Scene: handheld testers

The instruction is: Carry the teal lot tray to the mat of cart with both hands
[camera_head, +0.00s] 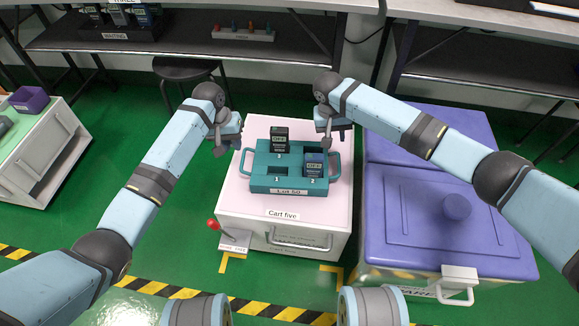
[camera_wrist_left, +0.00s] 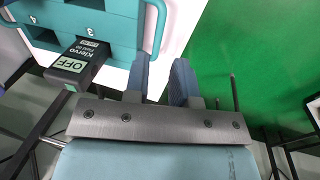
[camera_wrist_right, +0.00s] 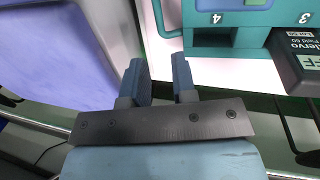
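The teal lot tray (camera_head: 262,182), labelled Lot 50, rests on the pale top of Cart five (camera_head: 240,205). Two dark handheld testers stand in it: one at the back (camera_head: 280,138) by number 3, one at the front right (camera_head: 314,165) above number 2. My left gripper (camera_head: 228,140) is open and empty near the tray's left handle (camera_head: 243,160); in the left wrist view the handle (camera_wrist_left: 160,28) lies just beyond its fingertips. My right gripper (camera_head: 331,130) is open and empty behind the right handle (camera_head: 336,162), which in the right wrist view (camera_wrist_right: 160,22) lies beyond the fingertips. No separate mat is discernible.
A purple-lidded bin (camera_head: 440,215) stands close on the right of the cart. A red-knobbed lever (camera_head: 213,224) is at the cart's front left. Another cart (camera_head: 40,150) stands at left. A black stool (camera_head: 185,70) and benches (camera_head: 210,45) are behind. Green floor is free left of the cart.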

